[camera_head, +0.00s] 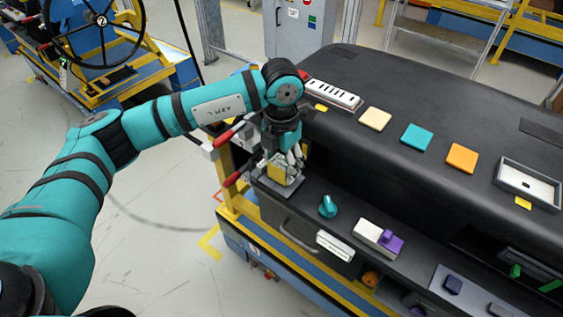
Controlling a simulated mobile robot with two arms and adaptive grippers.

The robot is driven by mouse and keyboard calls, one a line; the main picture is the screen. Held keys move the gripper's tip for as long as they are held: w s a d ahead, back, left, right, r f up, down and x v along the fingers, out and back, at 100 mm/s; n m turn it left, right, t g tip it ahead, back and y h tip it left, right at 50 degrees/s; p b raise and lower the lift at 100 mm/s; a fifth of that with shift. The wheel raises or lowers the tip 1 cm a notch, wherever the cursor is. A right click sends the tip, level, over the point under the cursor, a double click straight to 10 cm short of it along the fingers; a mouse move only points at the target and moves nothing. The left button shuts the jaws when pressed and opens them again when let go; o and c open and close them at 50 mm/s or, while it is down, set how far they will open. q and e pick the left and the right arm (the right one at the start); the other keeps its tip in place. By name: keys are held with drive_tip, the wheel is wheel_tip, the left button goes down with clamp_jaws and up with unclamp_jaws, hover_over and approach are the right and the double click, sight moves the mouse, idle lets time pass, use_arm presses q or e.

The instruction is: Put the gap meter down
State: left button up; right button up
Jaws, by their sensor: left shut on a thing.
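My left gripper (287,157) reaches down at the left end of the dashboard module and is shut on a small yellow thing, which I take to be the gap meter (279,170). The gripper's fingers hide part of it. It is at a grey holder (266,183) on the module's lower ledge. I cannot tell whether it touches the holder or hangs just above it. My right gripper is not in view.
The black dashboard module (400,190) carries cream, teal (417,137) and orange (461,158) tiles. On the ledge to the right are a teal knob (327,206) and a white block with a purple part (378,238). Red-tipped handles (232,179) stick out at the left.

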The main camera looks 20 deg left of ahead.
sight(282, 162)
use_arm(q)
drive_tip(key=o, duration=1.3)
drive_tip(key=shift+c, duration=0.2)
drive_tip(key=shift+r+p, duration=0.2)
drive_tip(key=shift+p, duration=0.1)
drive_tip(key=shift+r, duration=0.2)
wheel_tip(282, 162, up, 12)
drive_tip(key=b, duration=0.4)
drive_tip(key=shift+f, duration=0.2)
drive_tip(key=shift+f, duration=0.1)
